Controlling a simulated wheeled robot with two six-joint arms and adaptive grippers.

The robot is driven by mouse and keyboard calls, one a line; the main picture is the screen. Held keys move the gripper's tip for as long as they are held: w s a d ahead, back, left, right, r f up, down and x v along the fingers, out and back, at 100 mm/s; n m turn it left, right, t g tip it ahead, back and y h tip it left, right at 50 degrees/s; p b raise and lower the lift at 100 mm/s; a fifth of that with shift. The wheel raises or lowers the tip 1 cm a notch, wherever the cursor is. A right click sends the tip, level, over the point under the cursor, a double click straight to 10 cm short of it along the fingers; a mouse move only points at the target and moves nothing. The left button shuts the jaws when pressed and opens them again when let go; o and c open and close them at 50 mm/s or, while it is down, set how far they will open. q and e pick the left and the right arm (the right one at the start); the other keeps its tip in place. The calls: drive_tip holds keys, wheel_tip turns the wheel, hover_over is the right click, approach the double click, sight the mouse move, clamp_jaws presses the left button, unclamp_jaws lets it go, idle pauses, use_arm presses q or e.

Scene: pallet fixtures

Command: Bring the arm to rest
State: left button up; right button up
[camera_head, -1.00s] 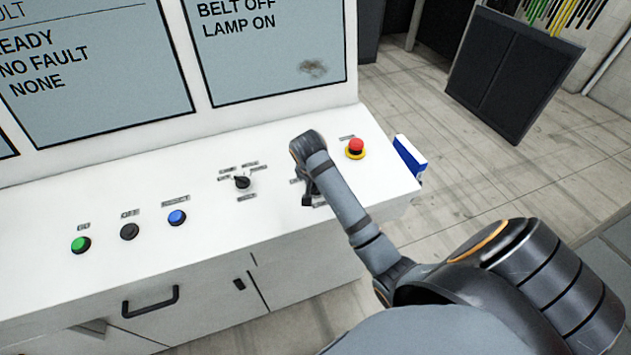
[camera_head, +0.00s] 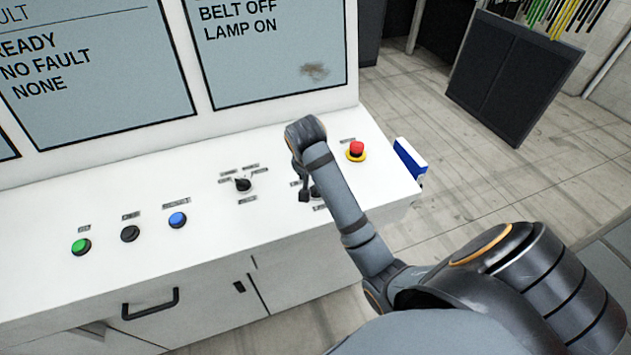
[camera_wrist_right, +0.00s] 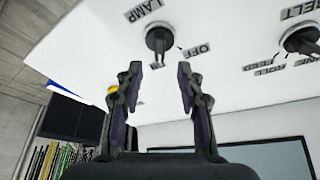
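My right arm reaches over the white console (camera_head: 215,215) in the head view. Its gripper (camera_head: 305,190) is partly hidden by my wrist there, close to the lamp knob. In the right wrist view the gripper (camera_wrist_right: 158,85) is open, with nothing between its fingers. The black lamp knob (camera_wrist_right: 159,39) shows just beyond the fingertips, apart from them as far as I can see. The belt knob (camera_wrist_right: 300,38) lies to its right; it also shows in the head view (camera_head: 243,185). My left gripper is not in view.
Green (camera_head: 81,246), black (camera_head: 130,233) and blue (camera_head: 177,219) buttons line the console. A red emergency stop (camera_head: 356,149) sits right of my wrist. The screen (camera_head: 265,60) reads BELT OFF, LAMP ON. Open floor (camera_head: 465,185) lies right of the console.

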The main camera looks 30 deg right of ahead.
drive_tip(key=shift+s+a+r, duration=0.15)
drive_tip(key=shift+r, duration=0.25)
